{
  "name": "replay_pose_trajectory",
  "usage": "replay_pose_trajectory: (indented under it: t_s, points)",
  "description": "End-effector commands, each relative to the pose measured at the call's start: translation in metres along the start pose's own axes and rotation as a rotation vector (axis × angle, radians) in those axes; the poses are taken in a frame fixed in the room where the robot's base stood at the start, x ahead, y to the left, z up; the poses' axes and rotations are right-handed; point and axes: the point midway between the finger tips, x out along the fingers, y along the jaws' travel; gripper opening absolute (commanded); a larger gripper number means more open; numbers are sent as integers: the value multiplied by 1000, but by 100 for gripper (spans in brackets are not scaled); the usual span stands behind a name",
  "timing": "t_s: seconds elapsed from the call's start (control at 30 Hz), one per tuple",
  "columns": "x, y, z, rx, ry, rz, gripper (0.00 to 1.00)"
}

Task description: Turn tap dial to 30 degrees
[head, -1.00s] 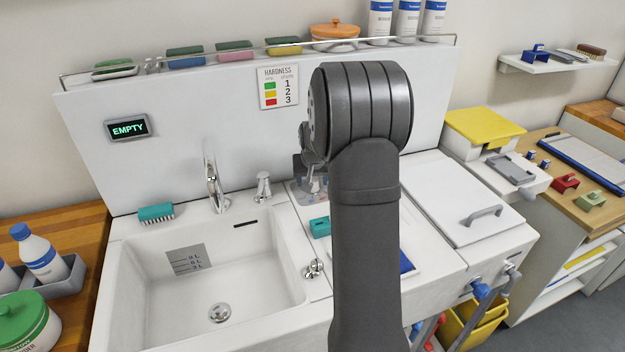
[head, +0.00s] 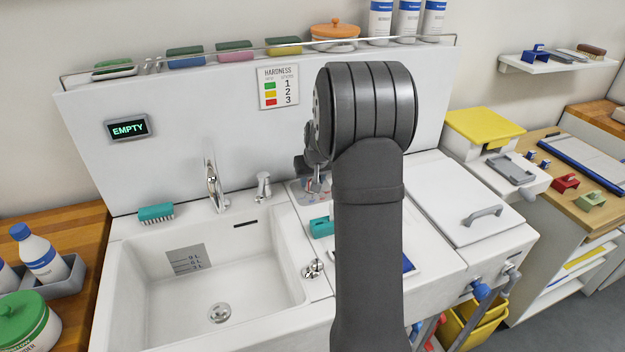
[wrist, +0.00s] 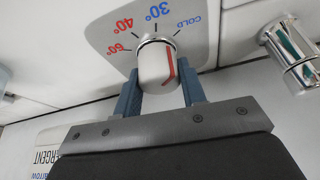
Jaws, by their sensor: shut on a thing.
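The tap dial (wrist: 157,65) is a short white and chrome knob with a red line on its right side in the wrist view. It sits below a scale plate (wrist: 190,45) marked COLD, 30° in blue, and 40° and 60° in red. The upper end of the red line lies on the side between 30° and COLD; its exact reading is hard to tell. My gripper (wrist: 160,95) has its blue-grey fingers on either side of the dial, shut on it. In the head view my gripper (head: 318,180) is small and partly hidden by my arm, and I cannot make out the dial.
A chrome fitting (wrist: 290,55) stands to the right of the dial in the wrist view. In the head view, the empty white sink (head: 140,300) lies to the left, with a tap (head: 213,185) behind it. A teal block (head: 321,228) sits close by my arm.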

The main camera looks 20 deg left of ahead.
Motion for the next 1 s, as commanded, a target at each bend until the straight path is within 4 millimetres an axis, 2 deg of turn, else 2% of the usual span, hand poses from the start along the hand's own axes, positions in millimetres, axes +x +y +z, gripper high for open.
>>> replay_pose_trajectory:
  t_s: [0.6,1.0]
  points:
    - [0,0,0,-405,0,-169,15]
    - [0,0,1,-490,-2,-204,15]
